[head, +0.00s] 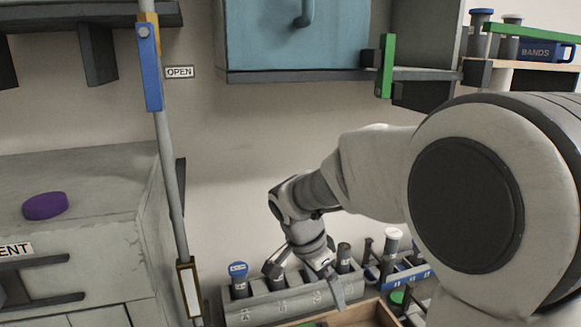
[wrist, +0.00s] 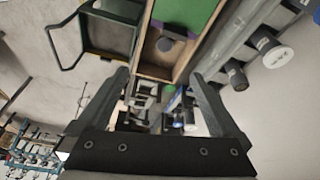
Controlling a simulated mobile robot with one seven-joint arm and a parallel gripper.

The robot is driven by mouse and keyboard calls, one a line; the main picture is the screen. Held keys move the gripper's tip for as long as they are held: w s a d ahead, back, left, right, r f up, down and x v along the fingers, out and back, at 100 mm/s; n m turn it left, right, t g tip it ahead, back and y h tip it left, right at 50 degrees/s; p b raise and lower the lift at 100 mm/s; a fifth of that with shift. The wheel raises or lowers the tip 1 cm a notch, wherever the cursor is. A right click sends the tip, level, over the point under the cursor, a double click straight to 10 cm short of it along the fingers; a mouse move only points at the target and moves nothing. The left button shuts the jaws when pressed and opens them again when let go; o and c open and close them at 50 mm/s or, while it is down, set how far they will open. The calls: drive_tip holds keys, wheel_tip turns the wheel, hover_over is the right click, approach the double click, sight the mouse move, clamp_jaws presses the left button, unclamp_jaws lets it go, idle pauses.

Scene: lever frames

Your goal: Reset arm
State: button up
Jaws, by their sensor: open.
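My arm reaches in from the right of the head view, and my gripper (head: 303,281) points down in front of the grey rack (head: 245,313). In the wrist view my gripper (wrist: 160,84) shows two spread fingers with nothing held between them. In the head view a blue-capped vial (head: 239,281) stands in the rack left of my gripper, and a dark vial (head: 343,258) stands just right of it. I cannot tell whether a finger touches the rack. My arm hides part of the right side of the head view.
A teal cabinet door (head: 295,35) hangs above. A white-capped vial (head: 393,239) stands right of the rack. A wooden tray (head: 375,315) lies at the bottom.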

drive_tip(key=s+d+r+n+t+y, duration=0.1)
drive_tip(key=s+d+r+n, duration=0.1)
drive_tip(key=s, duration=0.4)
drive_tip(key=s+d+r+n+t+y, duration=0.1)
drive_tip(key=s+d+r+n, duration=0.1)
drive_tip(key=s+n, duration=0.4)
drive_tip(key=s+d+r+n+t+y, duration=0.1)
drive_tip(key=s+d+r+n, duration=0.2)
drive_tip(key=s, duration=0.4)
drive_tip(key=shift+s+r+n+t, duration=0.4)
drive_tip(key=shift+r, duration=0.45)
